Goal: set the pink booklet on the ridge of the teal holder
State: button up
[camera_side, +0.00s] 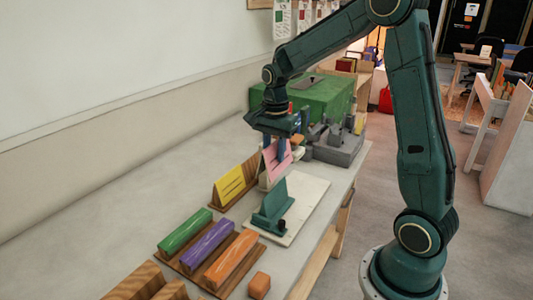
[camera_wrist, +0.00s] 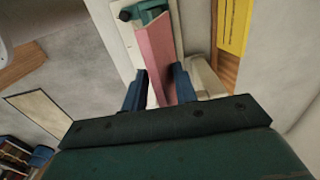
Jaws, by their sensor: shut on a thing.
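The pink booklet (camera_side: 276,160) is folded like a tent. My gripper (camera_side: 275,146) is shut on its top and holds it above the white board. In the wrist view the booklet (camera_wrist: 156,50) runs between the two blue fingers of my gripper (camera_wrist: 159,75). The teal holder (camera_side: 271,205) stands on the white board (camera_side: 303,196), nearer the camera than the booklet and a little lower. In the wrist view only part of the holder (camera_wrist: 148,9) shows past the booklet's far end; its ridge is mostly hidden there.
A yellow booklet (camera_side: 231,184) sits on a wooden stand beside the board. Green (camera_side: 184,231), purple (camera_side: 208,244) and orange (camera_side: 231,257) bars lie on a wooden rack in front. A grey fixture (camera_side: 338,146) and a green box (camera_side: 325,94) stand behind.

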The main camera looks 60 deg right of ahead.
jog(key=shift+f, duration=0.75)
jog(key=shift+f, duration=0.15)
send_over(274, 188)
jog(key=shift+f, duration=2.05)
jog(key=shift+f, duration=0.95)
jog(key=shift+f, duration=0.35)
jog(key=shift+f, duration=0.35)
jog(key=shift+f, duration=0.3)
jog(key=shift+f, duration=2.05)
dwell(1.0)
